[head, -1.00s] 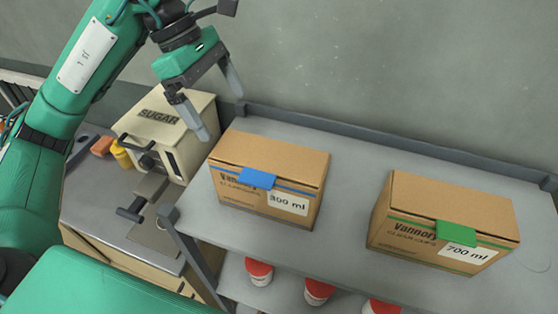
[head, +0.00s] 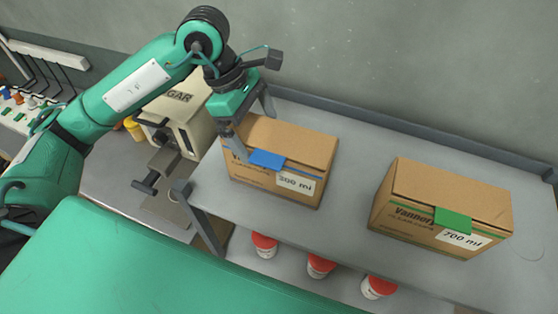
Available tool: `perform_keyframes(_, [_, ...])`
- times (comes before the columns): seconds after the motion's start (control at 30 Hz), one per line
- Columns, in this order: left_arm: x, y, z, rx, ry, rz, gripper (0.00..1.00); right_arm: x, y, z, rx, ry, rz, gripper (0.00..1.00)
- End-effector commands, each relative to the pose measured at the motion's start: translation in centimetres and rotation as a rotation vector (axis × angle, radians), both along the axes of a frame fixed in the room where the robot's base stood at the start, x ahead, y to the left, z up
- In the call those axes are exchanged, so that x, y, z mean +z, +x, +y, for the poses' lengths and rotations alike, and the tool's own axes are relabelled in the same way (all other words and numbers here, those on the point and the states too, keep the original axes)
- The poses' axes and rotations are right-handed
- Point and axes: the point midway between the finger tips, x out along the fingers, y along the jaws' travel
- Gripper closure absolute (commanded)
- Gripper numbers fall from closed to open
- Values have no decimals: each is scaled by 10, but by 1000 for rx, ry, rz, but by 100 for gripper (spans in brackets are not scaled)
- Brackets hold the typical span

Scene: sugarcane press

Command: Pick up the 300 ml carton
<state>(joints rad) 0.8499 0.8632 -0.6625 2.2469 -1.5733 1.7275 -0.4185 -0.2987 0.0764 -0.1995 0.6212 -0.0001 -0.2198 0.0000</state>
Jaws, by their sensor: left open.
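The 300 ml carton (head: 295,150) is a brown cardboard box with a blue tab and a white "300 ml" label. It stands on the grey shelf top (head: 345,215), near its left end. My left gripper (head: 256,130) is open, pointing down at the carton's left part. One finger is in front of the carton's upper left front and hides some of its print. The other finger is at the back left edge. I cannot tell whether the fingers touch the carton. My right gripper is not in view.
A 700 ml carton (head: 430,195) with a green tab stands on the same shelf to the right, with a clear gap between. A cream sugarcane press (head: 190,112) stands left of the shelf. Several red-lidded containers (head: 265,243) are on the lower shelf. A raised rim (head: 400,128) runs along the back.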

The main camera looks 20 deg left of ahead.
Motion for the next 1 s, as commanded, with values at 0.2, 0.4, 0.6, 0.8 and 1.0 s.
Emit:
perform_keyframes(0.2, [-25,-1,-11,-1,0,4,0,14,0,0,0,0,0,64])
perform_keyframes(0.4, [-33,-1,-14,0,0,0,0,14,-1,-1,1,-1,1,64])
perform_keyframes(0.6, [-33,-1,-14,0,0,0,10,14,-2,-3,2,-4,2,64])
perform_keyframes(0.8, [-33,-1,-14,0,0,0,46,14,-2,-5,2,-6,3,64])
perform_keyframes(1.0, [-32,-1,-14,0,-1,-1,46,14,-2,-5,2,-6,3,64])
